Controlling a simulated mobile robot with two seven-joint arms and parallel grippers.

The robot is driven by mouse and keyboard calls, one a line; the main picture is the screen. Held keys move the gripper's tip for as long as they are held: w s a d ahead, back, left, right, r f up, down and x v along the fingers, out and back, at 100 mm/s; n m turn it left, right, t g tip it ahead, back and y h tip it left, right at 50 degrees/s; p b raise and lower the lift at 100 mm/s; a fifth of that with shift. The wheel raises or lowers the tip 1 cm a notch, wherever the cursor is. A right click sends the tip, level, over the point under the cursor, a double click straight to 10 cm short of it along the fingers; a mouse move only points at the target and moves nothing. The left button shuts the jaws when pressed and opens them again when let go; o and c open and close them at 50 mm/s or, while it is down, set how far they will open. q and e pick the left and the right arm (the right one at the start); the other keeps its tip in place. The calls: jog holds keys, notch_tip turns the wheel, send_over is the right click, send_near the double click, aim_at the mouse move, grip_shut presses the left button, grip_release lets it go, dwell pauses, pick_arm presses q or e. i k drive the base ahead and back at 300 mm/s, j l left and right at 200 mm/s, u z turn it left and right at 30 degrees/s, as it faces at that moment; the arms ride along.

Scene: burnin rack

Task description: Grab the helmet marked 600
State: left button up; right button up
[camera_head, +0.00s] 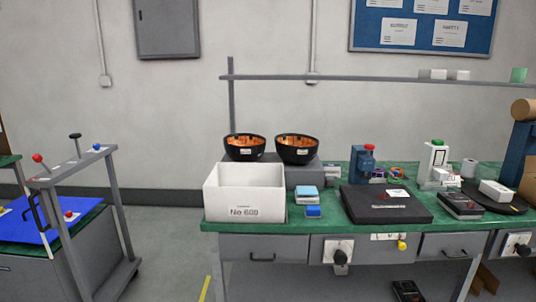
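Two black bowl-shaped helmets with copper-coloured insides sit side by side on a grey box at the back left of the green-topped bench: the left helmet (244,148) and the right helmet (296,149). Each has a small white label, too small to read. In front stands a white open box (244,192) with lettering that looks like "No 600"; the last digit is unclear. The box's inside bottom is hidden. Neither of my grippers is in view.
Blue and white small boxes (307,195) stand beside the white box. A flat black case (386,204) lies mid-bench, with several devices to the right. A grey frame with levers (83,168) stands left. Open floor (172,230) lies between the frame and bench.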

aim_at(293, 149)
jog(key=i+l+u, duration=0.2)
jog(key=i, duration=0.25)
jog(key=i+l+u, duration=0.45)
jog(key=i+l, duration=0.25)
jog(key=i+l+u, duration=0.2)
jog(key=i+l, duration=0.2)
jog(key=i+l+u, duration=0.25)
jog(key=i+l, duration=0.15)
jog(key=i+l+u, duration=0.2)
jog(key=l, duration=0.45)
jog(key=i+l+u, duration=0.2)
jog(key=i+l, duration=0.15)
jog(key=l, duration=0.2)
jog(key=i+l+u, duration=0.25)
jog(key=l, duration=0.35)
jog(key=k, duration=0.05)
